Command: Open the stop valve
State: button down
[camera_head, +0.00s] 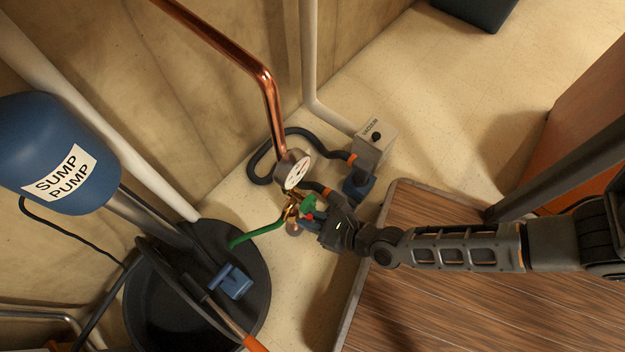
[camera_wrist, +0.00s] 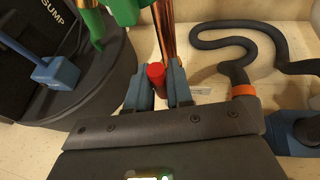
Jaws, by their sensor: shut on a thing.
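The stop valve (camera_head: 291,211) is a small brass fitting with green parts, below a round gauge (camera_head: 293,168) on the copper pipe. A red handle end (camera_head: 309,217) shows at the valve. In the wrist view the red end (camera_wrist: 157,76) stands between the blue fingertips of my gripper (camera_wrist: 156,88), which is shut on it. Green parts (camera_wrist: 125,10) show just beyond, at the top edge. In the head view my gripper (camera_head: 318,222) reaches the valve from the right and hides part of it.
A green hose (camera_head: 258,233) runs from the valve to a black sump basin (camera_head: 137,310). The blue sump pump (camera_head: 35,140) stands at left. A grey box (camera_head: 375,142) with a dark hose is behind. A wood-topped surface (camera_head: 440,310) lies under my arm.

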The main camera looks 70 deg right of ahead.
jog(key=shift+w+d, duration=0.1)
jog(key=shift+d, duration=0.1)
dwell(0.3)
jog(key=c, duration=1.1)
grip_release()
jog(key=p+v, duration=0.2)
jog(key=v, duration=0.5)
jog(key=shift+s+r, duration=0.2)
jog(key=shift+s, duration=0.2)
